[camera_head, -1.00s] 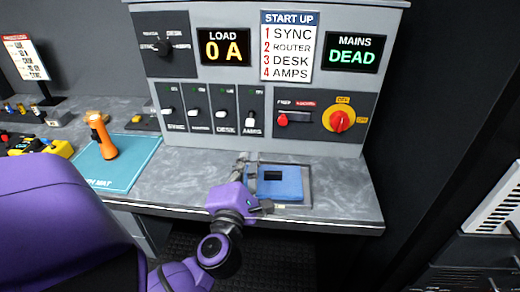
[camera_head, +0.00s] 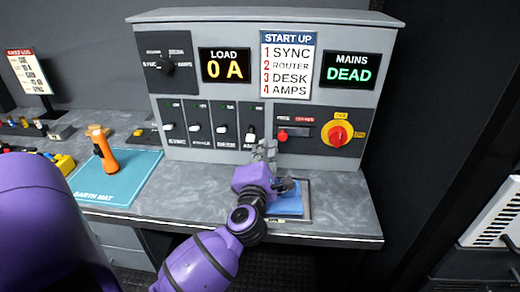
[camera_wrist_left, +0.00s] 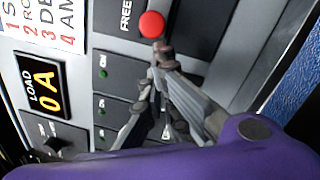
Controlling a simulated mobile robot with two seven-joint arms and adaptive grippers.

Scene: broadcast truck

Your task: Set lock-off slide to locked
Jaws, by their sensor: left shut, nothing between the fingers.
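The lock-off slide's red knob (camera_head: 283,135) is at the left end of its short slot on the grey control panel, under the FREE lettering. The red LOCKED lettering is to the right of it. In the left wrist view the red knob (camera_wrist_left: 151,24) shows beside the word FREE. My left gripper (camera_head: 266,150) is shut and empty, just below and left of the knob. In the left wrist view its fingertips (camera_wrist_left: 158,56) are close to the knob; I cannot tell whether they touch it. My right gripper is not in view.
A red-and-yellow rotary switch (camera_head: 338,133) is right of the slide. Several white toggle switches (camera_head: 194,128) are to the left; the nearest is close to my gripper. A blue pad (camera_head: 290,203) lies on the counter below. An orange tool (camera_head: 103,150) is on the earth mat (camera_head: 128,187).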

